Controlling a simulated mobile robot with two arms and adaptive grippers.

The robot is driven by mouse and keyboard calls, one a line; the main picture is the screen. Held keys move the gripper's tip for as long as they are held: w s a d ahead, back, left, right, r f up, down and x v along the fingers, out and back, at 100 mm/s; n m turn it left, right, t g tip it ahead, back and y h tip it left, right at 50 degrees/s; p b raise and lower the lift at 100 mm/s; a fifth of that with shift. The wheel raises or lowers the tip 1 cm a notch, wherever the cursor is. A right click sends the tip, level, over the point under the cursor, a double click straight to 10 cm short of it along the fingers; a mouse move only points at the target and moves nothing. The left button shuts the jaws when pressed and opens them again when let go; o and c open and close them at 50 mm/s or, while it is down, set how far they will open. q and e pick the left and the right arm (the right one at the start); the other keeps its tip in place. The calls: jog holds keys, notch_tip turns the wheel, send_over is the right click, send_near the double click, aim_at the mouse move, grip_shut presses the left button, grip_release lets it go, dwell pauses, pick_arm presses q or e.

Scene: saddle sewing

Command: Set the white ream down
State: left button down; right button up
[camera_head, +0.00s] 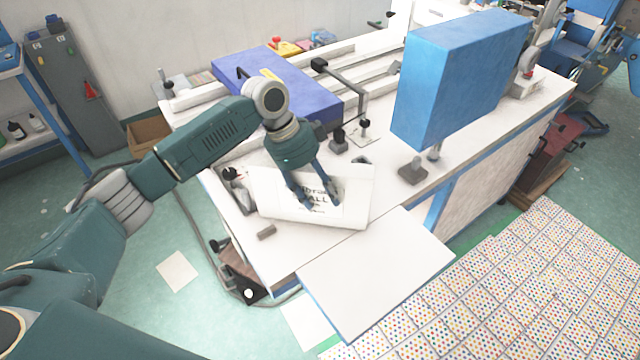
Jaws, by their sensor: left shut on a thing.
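The white ream (270,205) is a white paper package with dark lettering on its label. It is at the near left end of the white worktable, over the tabletop. Whether it touches the top I cannot tell. My left gripper (322,198) comes down on it from above, its dark fingers over the label and shut on the ream. The fingers hide part of the lettering. My right gripper is not in view.
The white worktable (385,195) carries a tall blue box (450,85), a flat blue case (265,85) and black clamp fittings (340,142). A white side board (375,275) juts out in front. Dotted sheets (500,300) cover the floor at right.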

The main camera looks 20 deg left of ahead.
aim_at(306, 169)
pick_arm(q)
jog(key=c, duration=0.8)
grip_release()
jog(key=shift+s+f, duration=0.1)
jog(key=shift+r, duration=0.2)
jog(key=shift+a+r, duration=0.15)
jog(key=shift+r, duration=0.15)
jog(key=b+v, duration=0.3)
jog(key=v, duration=0.8)
jog(key=shift+r, duration=0.1)
